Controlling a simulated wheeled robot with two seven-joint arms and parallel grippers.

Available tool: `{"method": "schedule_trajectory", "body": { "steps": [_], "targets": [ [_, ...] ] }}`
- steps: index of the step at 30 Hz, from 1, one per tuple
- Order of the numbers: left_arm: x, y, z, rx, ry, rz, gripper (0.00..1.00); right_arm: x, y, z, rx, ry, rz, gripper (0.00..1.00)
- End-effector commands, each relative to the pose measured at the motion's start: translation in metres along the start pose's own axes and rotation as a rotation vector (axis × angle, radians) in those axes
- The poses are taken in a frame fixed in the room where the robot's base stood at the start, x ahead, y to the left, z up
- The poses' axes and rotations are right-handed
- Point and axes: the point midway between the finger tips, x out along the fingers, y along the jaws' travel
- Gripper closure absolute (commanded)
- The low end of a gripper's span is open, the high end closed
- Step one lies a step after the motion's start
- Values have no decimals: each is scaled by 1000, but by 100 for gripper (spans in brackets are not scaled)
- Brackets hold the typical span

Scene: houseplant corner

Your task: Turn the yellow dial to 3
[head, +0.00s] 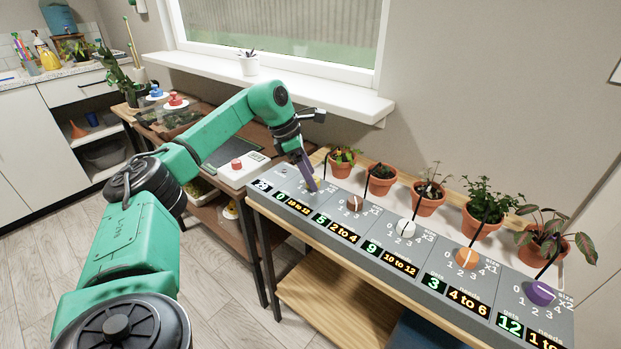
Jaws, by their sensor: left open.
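The yellow dial (317,181) is on the far-left section of a long grey panel (400,235). Only a small yellow patch of it shows, and its pointer setting is hidden by my gripper. The display below that section reads 0. My left gripper (311,186) reaches down at the dial from above, with its fingertips at or just over it. It is open, though the gap between its fingers is hard to see. Whether the fingers touch the dial, I cannot tell. My right gripper is not in view.
Brown (355,204), white (406,228), orange (467,257) and purple (540,293) dials follow to the right. Potted plants (430,195) line the back of the panel. A white box with a red button (237,165) sits to the left. The windowsill (290,88) is behind my arm.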

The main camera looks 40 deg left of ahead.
Motion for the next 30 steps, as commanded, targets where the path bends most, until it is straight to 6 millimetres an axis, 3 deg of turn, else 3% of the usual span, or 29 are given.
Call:
{"method": "schedule_trajectory", "body": {
  "steps": [8, 9, 15, 25, 30],
  "targets": [
    [6, 0, 0, 0, -1, 1, 24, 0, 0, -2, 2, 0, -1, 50],
    [6, 0, 0, 0, -1, 1, 28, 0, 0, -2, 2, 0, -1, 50],
    [6, 0, 0, 0, -1, 0, 100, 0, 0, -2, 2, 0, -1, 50],
    [5, -1, 0, -28, 0, 11, 100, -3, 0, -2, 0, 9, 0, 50],
    [4, -1, 0, -95, 2, 40, 100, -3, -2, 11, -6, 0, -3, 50]
  ]
}}
